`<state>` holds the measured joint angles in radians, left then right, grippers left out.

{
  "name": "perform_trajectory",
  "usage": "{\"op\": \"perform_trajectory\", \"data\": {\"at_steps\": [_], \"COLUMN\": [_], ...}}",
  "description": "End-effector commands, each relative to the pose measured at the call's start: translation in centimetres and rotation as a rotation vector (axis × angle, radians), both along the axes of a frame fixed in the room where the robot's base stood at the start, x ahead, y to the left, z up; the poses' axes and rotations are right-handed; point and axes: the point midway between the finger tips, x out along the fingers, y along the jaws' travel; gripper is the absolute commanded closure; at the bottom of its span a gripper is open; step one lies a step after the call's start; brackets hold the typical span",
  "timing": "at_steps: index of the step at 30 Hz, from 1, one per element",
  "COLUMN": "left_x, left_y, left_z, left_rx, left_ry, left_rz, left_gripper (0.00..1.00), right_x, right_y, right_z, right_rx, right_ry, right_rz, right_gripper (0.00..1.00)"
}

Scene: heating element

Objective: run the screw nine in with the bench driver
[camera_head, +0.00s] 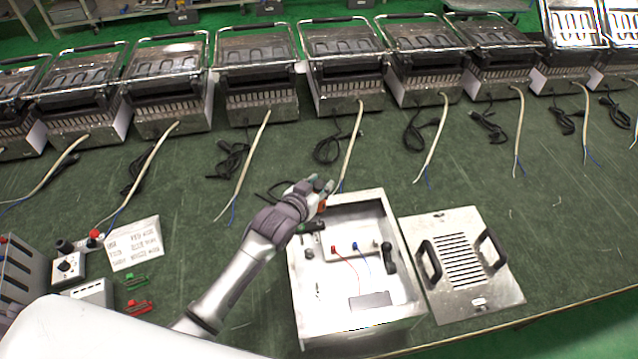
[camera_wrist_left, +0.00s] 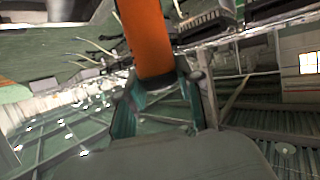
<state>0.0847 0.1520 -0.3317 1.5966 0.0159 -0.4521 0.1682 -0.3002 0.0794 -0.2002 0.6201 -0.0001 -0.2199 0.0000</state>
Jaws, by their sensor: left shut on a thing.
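My left gripper (camera_head: 322,188) is shut on the orange bench driver (camera_wrist_left: 148,40), which fills the upper middle of the left wrist view between the fingers (camera_wrist_left: 160,95). In the head view only a small orange part of the driver (camera_head: 321,205) shows beside the fingers. The gripper is over the back left corner of an open metal box (camera_head: 308,285). Screw nine cannot be made out, and I cannot tell whether the driver touches anything. My right gripper is not in view.
A slotted metal cover with two black handles (camera_head: 460,262) lies right of the box. A printed sheet (camera_head: 135,243), a control box with a red button (camera_head: 68,268) and red and green clips (camera_head: 135,305) lie left. Several grill units (camera_head: 345,65) with cords line the back.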

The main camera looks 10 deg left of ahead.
Motion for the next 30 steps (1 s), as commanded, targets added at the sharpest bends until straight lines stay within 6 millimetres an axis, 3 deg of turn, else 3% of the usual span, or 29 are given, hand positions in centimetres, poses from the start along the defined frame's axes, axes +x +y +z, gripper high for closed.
{"op": "perform_trajectory", "data": {"at_steps": [30], "left_x": [0.0], "left_y": [0.0], "left_z": [-1.1], "left_rx": [-0.001], "left_ry": [-0.002], "left_rz": [0.0], "left_gripper": [1.0], "right_x": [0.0], "right_y": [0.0], "right_z": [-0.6], "right_rx": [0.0], "right_ry": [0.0], "right_rz": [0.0], "right_gripper": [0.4]}}
